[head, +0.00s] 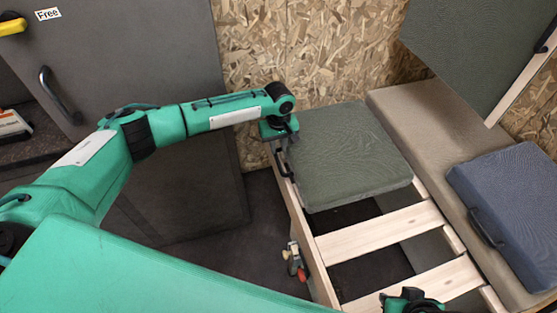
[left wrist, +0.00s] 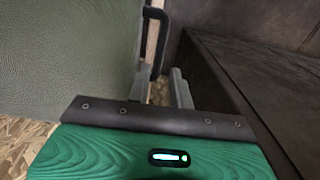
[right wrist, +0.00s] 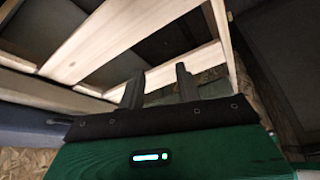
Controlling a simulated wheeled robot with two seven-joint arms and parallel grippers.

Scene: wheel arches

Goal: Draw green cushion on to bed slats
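The green cushion (head: 345,155) lies flat on the far end of the bed slats (head: 380,240), against the chipboard wall. A black loop handle (head: 281,163) is on its left side. My left gripper (head: 280,132) is at the cushion's far left corner, close to that handle. In the left wrist view its two fingers (left wrist: 160,88) are apart, with the handle (left wrist: 161,42) just beyond and partly between them; no grip on it shows. My right gripper (head: 410,300) is low at the front edge of the slats. In the right wrist view its fingers (right wrist: 159,88) are apart and empty, near bare slats.
A blue cushion (head: 510,205) with a black handle lies on the beige bench (head: 430,115) to the right. A dark green panel (head: 470,50) overhangs the upper right. A grey cabinet (head: 140,80) stands left. Small red-ended fittings (head: 295,262) sit beside the bed frame. The near slats are clear.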

